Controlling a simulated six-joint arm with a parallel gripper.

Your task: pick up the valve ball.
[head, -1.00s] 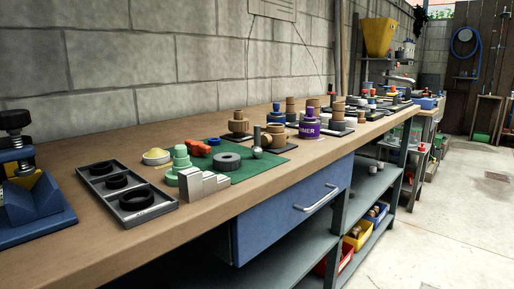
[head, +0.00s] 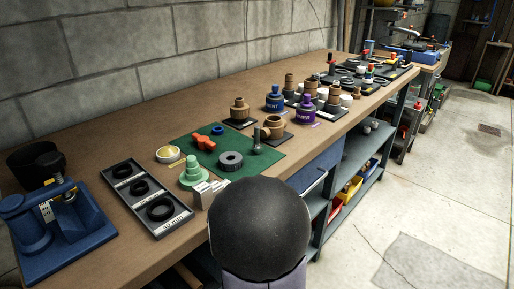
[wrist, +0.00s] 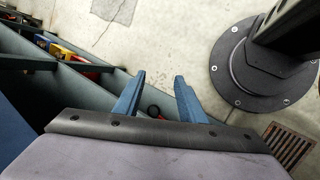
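On the green mat (head: 207,139) on the workbench, a small grey metal ball (head: 257,150) sits at the foot of a dark upright post, near the mat's right edge. It looks like the valve ball, but it is too small to be certain. My gripper (wrist: 160,75) shows in the wrist view with its two blue fingers apart and nothing between them. It points down at the concrete floor beside the bench shelves, away from the mat. The fingers are not visible in the head view, where a dark rounded part of my arm covers the bench's front edge.
Around the ball stand a grey ring (head: 230,161), an orange part (head: 203,143), a stepped green part (head: 193,171) and brass fittings (head: 273,126). A tray of black rings (head: 147,199) and a blue vise (head: 62,228) are on the left.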

